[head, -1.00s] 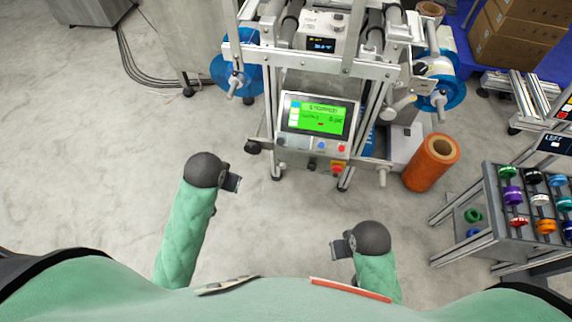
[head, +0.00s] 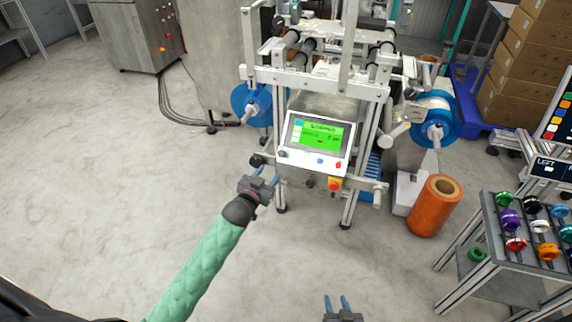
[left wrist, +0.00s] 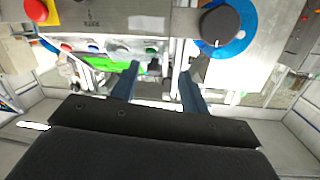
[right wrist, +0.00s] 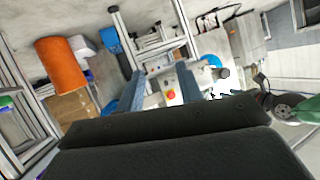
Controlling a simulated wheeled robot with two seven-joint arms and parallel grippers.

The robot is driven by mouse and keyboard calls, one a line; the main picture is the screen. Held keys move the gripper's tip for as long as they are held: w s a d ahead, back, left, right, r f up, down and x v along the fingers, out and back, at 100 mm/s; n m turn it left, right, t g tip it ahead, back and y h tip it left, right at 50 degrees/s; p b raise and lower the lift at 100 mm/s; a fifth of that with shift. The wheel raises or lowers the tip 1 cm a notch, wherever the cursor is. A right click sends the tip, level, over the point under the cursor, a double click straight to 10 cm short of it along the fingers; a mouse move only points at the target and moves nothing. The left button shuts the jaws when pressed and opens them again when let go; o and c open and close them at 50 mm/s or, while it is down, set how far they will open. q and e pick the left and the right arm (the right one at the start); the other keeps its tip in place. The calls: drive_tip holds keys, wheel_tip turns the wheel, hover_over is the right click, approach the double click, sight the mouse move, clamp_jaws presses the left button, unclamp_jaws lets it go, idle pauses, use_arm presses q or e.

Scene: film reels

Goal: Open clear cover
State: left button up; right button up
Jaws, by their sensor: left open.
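The machine (head: 340,82) stands ahead with a metal frame, rollers and a tilted control panel (head: 316,145) with a green screen. I cannot clearly pick out a clear cover on it; its see-through surface does not show against the frame. My left gripper (head: 267,174) is open and empty, just left of and below the control panel. In the left wrist view its fingers (left wrist: 158,82) are apart below a panel with knobs and buttons. My right gripper (head: 336,300) is open and empty at the bottom of the head view, well short of the machine.
Blue film reels (head: 251,105) and (head: 435,120) flank the machine. An orange roll (head: 435,206) stands on the floor at right, beside a rack (head: 510,270) of coloured spools. Boxes (head: 530,60) are stacked at the back right. The floor at left is clear.

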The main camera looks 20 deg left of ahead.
sight(280, 155)
use_arm(q)
drive_tip(key=shift+t+h, duration=0.4)
drive_tip(key=shift+t, duration=0.3)
drive_tip(key=w, duration=0.2)
drive_tip(key=w+d+r, duration=0.1)
drive_tip(key=w, duration=0.1)
drive_tip(key=w+r, duration=0.1)
drive_tip(key=w, duration=0.1)
drive_tip(key=shift+d+r+b, duration=0.1)
drive_tip(key=shift+d+b, duration=0.2)
drive_tip(key=shift+d, duration=0.05)
drive_tip(key=shift+w+d, duration=0.15)
drive_tip(key=shift+w, duration=0.8)
use_arm(e)
drive_tip(key=w+r+t, duration=0.3)
drive_tip(key=r+t, duration=0.1)
drive_tip(key=r, duration=0.5)
drive_tip(key=shift+w+a+r+y, duration=0.15)
drive_tip(key=shift+w+r+y, duration=0.15)
drive_tip(key=shift+w, duration=0.1)
use_arm(q)
drive_tip(key=shift+c, duration=0.5)
clamp_jaws()
